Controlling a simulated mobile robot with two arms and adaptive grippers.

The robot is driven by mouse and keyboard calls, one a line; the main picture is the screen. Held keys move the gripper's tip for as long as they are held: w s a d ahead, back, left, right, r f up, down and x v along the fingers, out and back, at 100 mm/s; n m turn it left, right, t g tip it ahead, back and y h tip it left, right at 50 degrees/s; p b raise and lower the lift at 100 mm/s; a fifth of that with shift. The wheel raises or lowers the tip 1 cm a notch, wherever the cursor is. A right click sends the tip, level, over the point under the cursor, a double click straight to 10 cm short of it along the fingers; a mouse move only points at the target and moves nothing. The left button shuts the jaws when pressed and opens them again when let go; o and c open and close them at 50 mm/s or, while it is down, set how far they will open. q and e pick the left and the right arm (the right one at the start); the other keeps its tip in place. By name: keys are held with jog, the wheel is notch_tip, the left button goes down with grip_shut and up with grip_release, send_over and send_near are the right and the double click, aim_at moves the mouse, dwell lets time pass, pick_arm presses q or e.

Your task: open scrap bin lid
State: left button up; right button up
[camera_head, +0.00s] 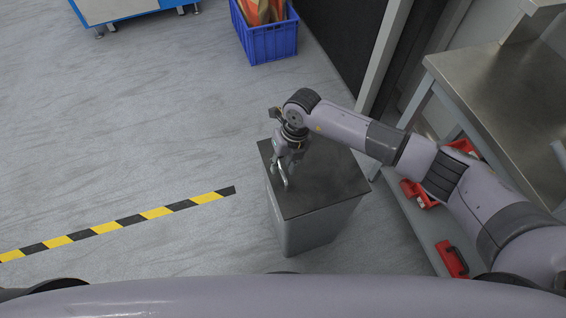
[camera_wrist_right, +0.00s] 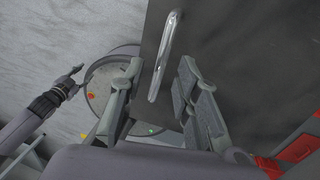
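The scrap bin (camera_head: 305,230) is a grey box with a flat dark lid (camera_head: 325,185), which lies shut on top. A shiny metal bar handle (camera_wrist_right: 166,50) runs along the lid near one edge. My right gripper (camera_head: 284,174) is over the lid's left side, at the handle. In the right wrist view its two fingers (camera_wrist_right: 160,70) stand apart, one on each side of the handle's lower end. No grip on the handle shows. My left gripper (camera_wrist_right: 72,76) appears small at the left of the wrist view; its fingers are too small to judge.
A steel workbench (camera_head: 505,85) with red bins (camera_head: 420,193) on its lower shelf stands to the right. A blue crate (camera_head: 268,40) is at the top. Yellow-black floor tape (camera_head: 120,224) runs left of the bin. The floor there is clear.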

jog(key=shift+c, duration=0.6)
grip_shut()
dwell(0.3)
